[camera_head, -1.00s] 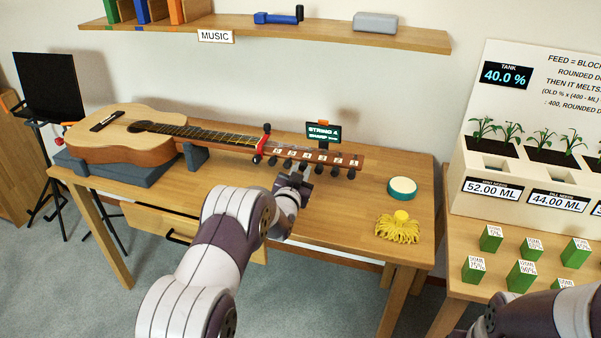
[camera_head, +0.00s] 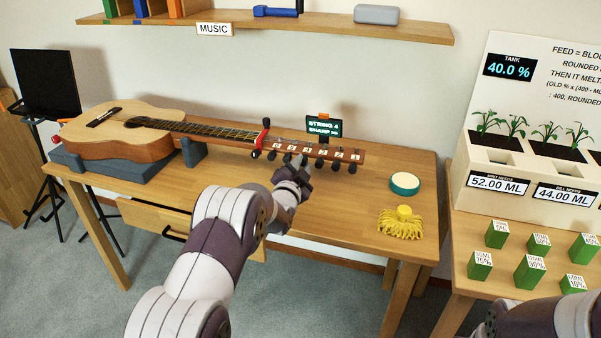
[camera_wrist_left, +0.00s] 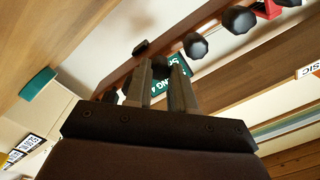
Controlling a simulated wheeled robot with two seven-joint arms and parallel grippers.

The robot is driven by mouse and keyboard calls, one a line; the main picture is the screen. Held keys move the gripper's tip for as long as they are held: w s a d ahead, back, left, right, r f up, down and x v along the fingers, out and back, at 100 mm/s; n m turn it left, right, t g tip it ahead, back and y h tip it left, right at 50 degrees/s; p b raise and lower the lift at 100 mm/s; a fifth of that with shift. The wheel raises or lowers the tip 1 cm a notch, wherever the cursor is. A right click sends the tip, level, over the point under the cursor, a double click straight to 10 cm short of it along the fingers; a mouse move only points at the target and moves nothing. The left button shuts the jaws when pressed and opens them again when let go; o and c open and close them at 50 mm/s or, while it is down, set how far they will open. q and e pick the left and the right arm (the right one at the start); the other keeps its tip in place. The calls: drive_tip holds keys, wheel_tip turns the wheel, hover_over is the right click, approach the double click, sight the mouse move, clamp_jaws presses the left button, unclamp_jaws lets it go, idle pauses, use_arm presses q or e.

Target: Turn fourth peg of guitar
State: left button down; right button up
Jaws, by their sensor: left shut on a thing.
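The acoustic guitar (camera_head: 110,150) lies on its back on the wooden table, its neck pointing right. Its headstock (camera_head: 345,154) has numbered labels and a row of dark pegs (camera_head: 336,166) along the near edge. My left gripper (camera_head: 299,164) is at the third peg from the left in this row. In the left wrist view its fingers (camera_wrist_left: 162,75) are shut on a dark peg (camera_wrist_left: 162,64), with other pegs (camera_wrist_left: 195,45) to the side. The peg is hidden in the head view. A small display (camera_head: 324,128) behind the headstock reads "STRING 4 SHARP". My right gripper is out of view.
A grey cradle (camera_head: 120,172) supports the guitar; a red capo-like clamp (camera_head: 262,138) sits on the neck. A shelf (camera_head: 290,27) hangs above. A planter table stands at right.

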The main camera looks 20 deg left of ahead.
use_arm(q)
drive_tip(key=m+b, duration=0.1)
drive_tip(key=m, duration=0.2)
drive_tip(key=shift+f+b, duration=0.2)
drive_tip(key=shift+b, duration=0.2)
drive_tip(key=shift+m+b, duration=0.45)
drive_tip(key=shift+m, duration=0.65)
drive_tip(key=shift+r+m, duration=0.15)
drive_tip(key=shift+m, duration=0.15)
drive_tip(key=c, duration=1.2)
unclamp_jaws()
drive_tip(key=shift+c, duration=0.2)
drive_tip(key=s+p, duration=0.1)
drive_tip(key=s, duration=1.1)
drive_tip(key=shift+s, duration=0.4)
